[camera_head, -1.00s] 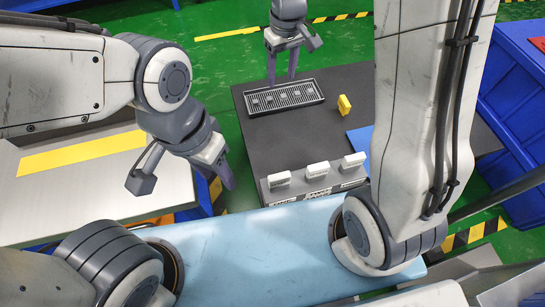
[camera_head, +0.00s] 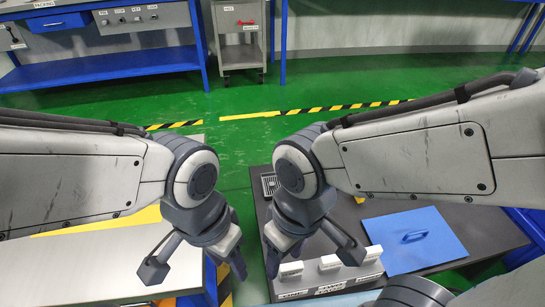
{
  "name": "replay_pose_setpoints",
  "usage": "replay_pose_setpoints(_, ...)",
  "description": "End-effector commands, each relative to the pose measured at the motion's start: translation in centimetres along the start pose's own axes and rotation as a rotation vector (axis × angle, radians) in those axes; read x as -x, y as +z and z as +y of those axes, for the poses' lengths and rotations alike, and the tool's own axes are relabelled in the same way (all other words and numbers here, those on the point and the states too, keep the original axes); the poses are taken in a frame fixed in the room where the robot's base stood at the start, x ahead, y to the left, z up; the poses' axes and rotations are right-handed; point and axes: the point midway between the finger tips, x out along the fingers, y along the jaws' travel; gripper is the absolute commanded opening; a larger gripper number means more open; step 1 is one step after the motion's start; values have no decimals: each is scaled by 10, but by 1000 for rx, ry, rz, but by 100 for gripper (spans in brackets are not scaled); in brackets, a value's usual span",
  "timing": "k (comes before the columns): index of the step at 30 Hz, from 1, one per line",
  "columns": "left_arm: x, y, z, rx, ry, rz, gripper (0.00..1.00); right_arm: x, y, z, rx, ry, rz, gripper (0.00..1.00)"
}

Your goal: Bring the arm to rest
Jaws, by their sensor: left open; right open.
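My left gripper (camera_head: 234,264) hangs from the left arm, pointing down, open and empty, near the left edge of the dark table (camera_head: 470,232). My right gripper (camera_head: 281,258) hangs from the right arm, pointing down, open and empty, close to the right of the left one. It is in front of the table and hides part of it. Both arms are bent and raised.
A black grated tray (camera_head: 267,184) and a yellow piece (camera_head: 360,199) are partly hidden behind my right arm. A blue panel with a handle (camera_head: 428,250) lies at right. Blue workbenches (camera_head: 110,68) stand far back.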

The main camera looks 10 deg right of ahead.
Motion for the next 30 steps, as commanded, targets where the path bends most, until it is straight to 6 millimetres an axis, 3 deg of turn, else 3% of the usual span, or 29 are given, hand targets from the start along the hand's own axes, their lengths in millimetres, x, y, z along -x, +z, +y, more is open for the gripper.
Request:
replay_pose_setpoints(5,49,-3,4,0,0,0,50,49,-3,-4,0,0,1,56)
replay_pose_setpoints(24,273,-15,20,0,0,1,50,273,-15,-20,0,0,1,56)
replay_pose_setpoints(27,297,-16,22,0,0,1,50,297,-16,-21,0,0,1,56)
replay_pose_setpoints(30,308,-16,22,0,0,1,50,308,-17,-22,0,0,1,56)
